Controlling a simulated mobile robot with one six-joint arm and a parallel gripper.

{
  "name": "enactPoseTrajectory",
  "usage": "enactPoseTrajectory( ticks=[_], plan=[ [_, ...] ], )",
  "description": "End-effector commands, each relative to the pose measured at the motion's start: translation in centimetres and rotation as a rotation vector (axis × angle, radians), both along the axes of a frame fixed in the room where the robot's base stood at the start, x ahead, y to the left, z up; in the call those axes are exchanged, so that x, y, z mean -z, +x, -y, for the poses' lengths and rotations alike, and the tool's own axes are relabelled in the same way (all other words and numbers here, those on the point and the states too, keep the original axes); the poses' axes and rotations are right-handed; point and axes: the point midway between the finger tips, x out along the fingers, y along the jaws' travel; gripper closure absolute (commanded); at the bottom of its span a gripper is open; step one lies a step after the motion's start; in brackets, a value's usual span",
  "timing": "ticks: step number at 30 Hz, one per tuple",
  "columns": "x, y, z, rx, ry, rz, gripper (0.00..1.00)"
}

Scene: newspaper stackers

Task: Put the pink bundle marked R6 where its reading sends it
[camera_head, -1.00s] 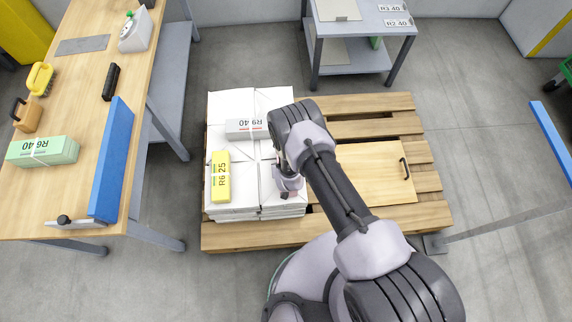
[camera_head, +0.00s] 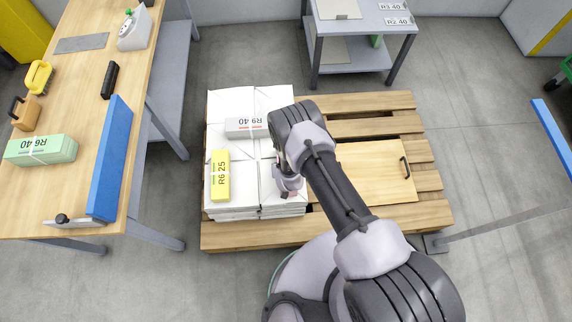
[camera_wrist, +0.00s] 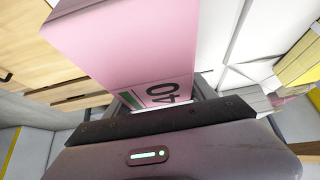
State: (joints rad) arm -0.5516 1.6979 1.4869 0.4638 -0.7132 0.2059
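The pink bundle (camera_wrist: 130,45) fills the upper middle of the wrist view, with "40" readable on its label; the rest of the marking is hidden. My gripper (camera_wrist: 160,105) has its fingers against the bundle's two sides and appears shut on it. In the head view my gripper (camera_head: 288,188) is over the right front part of the white paper stack (camera_head: 240,180), and my arm hides nearly all of the pink bundle. I cannot tell how high it is above the stack.
On the stack lie a yellow bundle R6 25 (camera_head: 220,177) and a grey bundle R9 40 (camera_head: 246,126). A green bundle R6 40 (camera_head: 40,150) lies on the left workbench (camera_head: 85,80), beside a blue bar (camera_head: 110,155). A grey shelf table (camera_head: 355,28) with R3 40 and R2 40 labels stands behind the pallet (camera_head: 225,236).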

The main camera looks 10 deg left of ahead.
Motion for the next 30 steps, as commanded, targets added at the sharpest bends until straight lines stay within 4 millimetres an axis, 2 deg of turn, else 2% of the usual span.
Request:
enactPoseTrajectory(
  ticks=[1, 3, 11, 14, 17, 24, 30],
  plan=[
    [-0.1, 0.0, 0.0, 0.000, 0.000, 0.001, 0.25],
    [-0.1, 0.0, 0.0, 0.000, 0.000, 0.000, 0.13],
    [0.0, -0.1, 0.1, 0.001, -0.002, -0.003, 0.13],
    [-0.6, -0.4, 0.1, 0.000, -0.002, -0.003, 0.13],
    [-2.5, -1.3, 0.3, -0.001, -0.001, -0.003, 0.13],
    [-8.8, -5.0, 1.3, -0.003, -0.002, -0.002, 0.13],
    [-13.1, -7.8, 2.0, -0.002, -0.002, -0.002, 0.13]
  ],
)
